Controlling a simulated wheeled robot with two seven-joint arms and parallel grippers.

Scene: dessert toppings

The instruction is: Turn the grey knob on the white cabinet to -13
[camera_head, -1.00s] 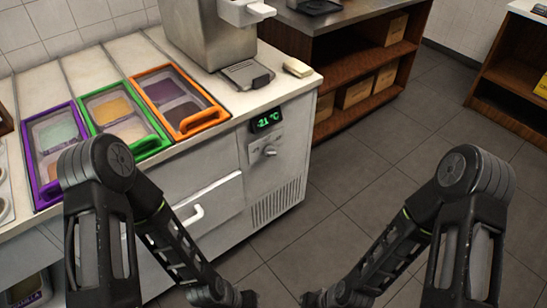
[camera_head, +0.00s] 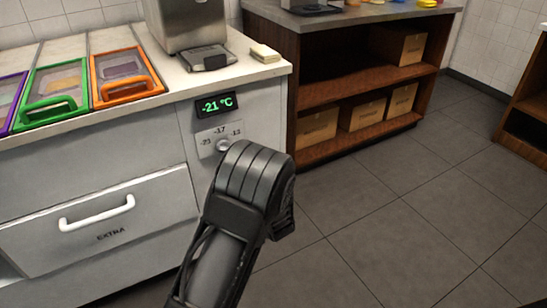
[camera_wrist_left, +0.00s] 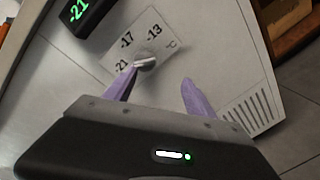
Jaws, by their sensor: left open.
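The white cabinet (camera_head: 170,185) stands at the left in the head view. Its grey knob (camera_head: 223,146) sits on a dial plate marked -21, -17 and -13, just above my left arm's dark link. The green display (camera_head: 215,105) above the dial reads -21 °C. In the left wrist view, the knob (camera_wrist_left: 146,61) has a pale bar lying roughly toward the -21 mark. My left gripper (camera_wrist_left: 159,76) is open, its two purple fingers pointing at the panel. The knob lies near the left finger's tip; contact cannot be told. My right gripper is out of view.
Orange (camera_head: 126,78) and green (camera_head: 52,92) framed bins sit on the counter. The EXTRA drawer (camera_head: 105,215) is shut, with a white handle. A wooden shelf (camera_head: 350,80) with boxes stands to the right. The floor right of the cabinet is clear.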

